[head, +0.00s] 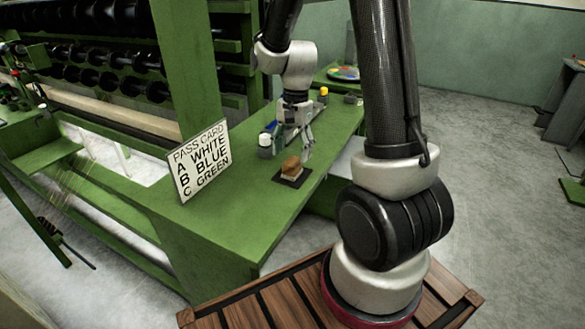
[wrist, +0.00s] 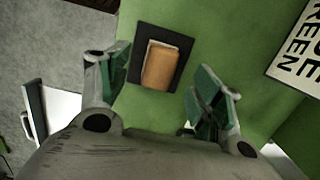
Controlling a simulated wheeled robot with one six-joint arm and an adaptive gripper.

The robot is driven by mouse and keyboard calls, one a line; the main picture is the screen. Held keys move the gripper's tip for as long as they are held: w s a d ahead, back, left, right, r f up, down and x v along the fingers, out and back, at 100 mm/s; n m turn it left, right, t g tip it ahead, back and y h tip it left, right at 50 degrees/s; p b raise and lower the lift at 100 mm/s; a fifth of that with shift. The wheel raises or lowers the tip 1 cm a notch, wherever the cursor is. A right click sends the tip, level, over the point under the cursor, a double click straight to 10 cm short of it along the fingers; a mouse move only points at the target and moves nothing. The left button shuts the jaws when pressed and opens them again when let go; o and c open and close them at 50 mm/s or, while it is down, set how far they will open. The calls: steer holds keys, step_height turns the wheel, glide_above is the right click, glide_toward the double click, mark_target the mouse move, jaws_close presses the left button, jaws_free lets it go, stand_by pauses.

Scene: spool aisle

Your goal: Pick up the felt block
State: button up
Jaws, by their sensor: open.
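The felt block (head: 292,167) is a small tan-brown block with a paler layer along one side. It rests on a dark square pad (head: 281,180) on the green table. In the wrist view the felt block (wrist: 161,65) lies on the dark pad (wrist: 144,36), ahead of and between my spread fingers. My gripper (wrist: 166,88) is open and empty, with green pads on its fingers. In the head view my gripper (head: 306,152) is over the table just behind and beside the block, apart from it.
A white pass card (head: 202,160) with black lettering stands on the green table (head: 225,220), left of the block. A white-capped bottle (head: 265,145) stands behind the card, near my gripper. A yellow-topped item (head: 323,92) and a colourful round dish (head: 344,74) are further back. Front table surface is clear.

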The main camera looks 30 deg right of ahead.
mark_target(292, 161)
step_height(292, 161, down, 5)
steer(key=shift+f, duration=0.2)
steer(key=c, duration=1.2)
step_height(292, 161, up, 10)
steer(key=shift+r, duration=0.1)
steer(key=o, duration=0.3)
steer(key=shift+d, duration=0.1)
steer(key=shift+c, duration=0.4)
